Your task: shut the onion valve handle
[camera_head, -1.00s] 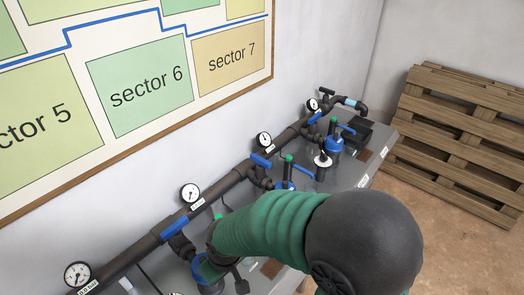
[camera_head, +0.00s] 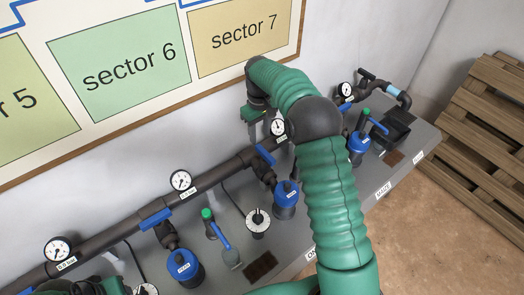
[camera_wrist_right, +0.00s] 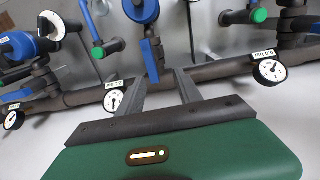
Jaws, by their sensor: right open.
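A blue valve handle (camera_head: 265,155) sits on the branch below the sector 7 map, crosswise to the main pipe and in line with its branch. A front label (camera_head: 312,254) reading "ON…" is partly hidden by my right arm. My right gripper (camera_head: 251,128) is just above this handle, pointing down. In the right wrist view the gripper (camera_wrist_right: 157,76) is open, with the blue handle (camera_wrist_right: 150,60) between or just beyond its fingertips. Contact cannot be told. My left gripper's jaws do not show.
The main pipe (camera_head: 215,176) carries gauges and other blue handles (camera_head: 155,218) (camera_head: 345,108). Blue-capped filters (camera_head: 286,192) (camera_head: 183,267), a green-knobbed valve (camera_head: 208,215) and a dial timer (camera_head: 258,222) crowd the grey bench. Wooden pallets (camera_head: 485,135) lean at the right.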

